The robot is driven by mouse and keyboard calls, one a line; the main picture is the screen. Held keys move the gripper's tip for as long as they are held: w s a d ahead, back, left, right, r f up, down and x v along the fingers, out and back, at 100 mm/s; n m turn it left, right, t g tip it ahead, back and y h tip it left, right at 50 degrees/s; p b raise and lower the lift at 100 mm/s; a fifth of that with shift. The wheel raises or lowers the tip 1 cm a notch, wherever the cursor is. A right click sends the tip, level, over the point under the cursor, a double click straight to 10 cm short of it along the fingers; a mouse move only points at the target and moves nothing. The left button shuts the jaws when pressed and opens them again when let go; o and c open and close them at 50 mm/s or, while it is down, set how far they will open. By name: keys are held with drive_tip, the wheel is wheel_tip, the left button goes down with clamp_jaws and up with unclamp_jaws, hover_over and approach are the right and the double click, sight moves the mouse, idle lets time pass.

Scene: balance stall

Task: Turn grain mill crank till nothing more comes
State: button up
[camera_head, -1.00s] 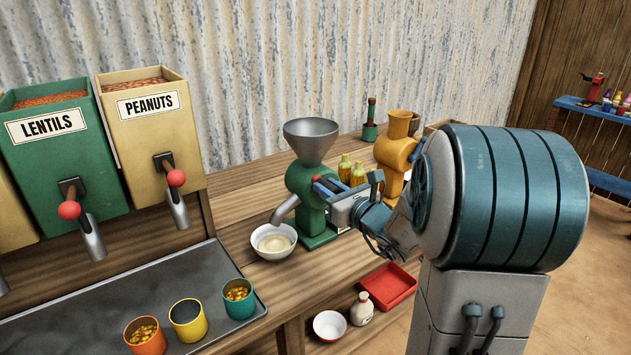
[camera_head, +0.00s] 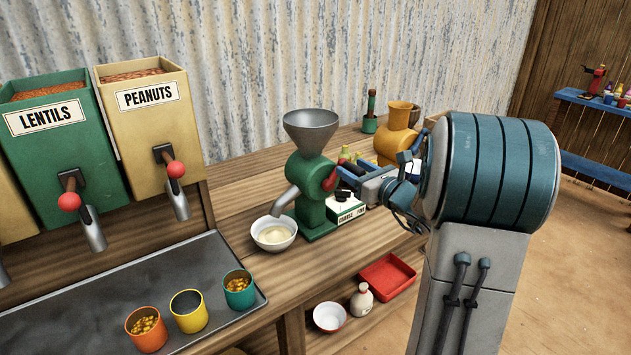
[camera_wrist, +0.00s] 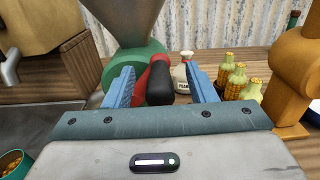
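The green grain mill (camera_head: 312,180) stands on the wooden counter, with a grey hopper (camera_head: 312,130) on top and a spout toward the left. A white bowl (camera_head: 274,236) with pale meal sits under the spout. The mill's red crank (camera_head: 330,179) is on its right side, partly hidden by my gripper in the head view. In the wrist view the crank's black handle (camera_wrist: 160,84) lies between the blue fingers of my gripper (camera_wrist: 162,88), with a gap on each side. My gripper is open and holds nothing. The inside of the hopper is not clear.
A white-and-green box (camera_head: 345,208) stands right beside the mill. A red tray (camera_head: 387,277) lies on the lower shelf.

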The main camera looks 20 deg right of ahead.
drive_tip(key=shift+s, duration=0.1)
drive_tip(key=v, duration=0.8)
drive_tip(key=shift+b, duration=0.35)
drive_tip(key=s+a+n+g+y+p, duration=0.1)
drive_tip(key=s+a+n+g, duration=0.25)
drive_tip(key=a+n, duration=0.2)
drive_tip(key=s+a+f+n+g+y+p, duration=0.1)
drive_tip(key=s+a+n+g, duration=0.25)
drive_tip(key=a, duration=0.35)
drive_tip(key=s+a+n+g+y+p, duration=0.1)
drive_tip(key=s+a+n+g+p, duration=0.2)
drive_tip(key=a+n, duration=0.35)
drive_tip(key=s+d+n+g+h+p, duration=0.2)
drive_tip(key=s+n+g+h, duration=0.2)
drive_tip(key=s+n+h, duration=0.5)
drive_tip(key=shift+s+n, duration=1.65)
drive_tip(key=shift+n, duration=2)
drive_tip(key=shift+d, duration=0.1)
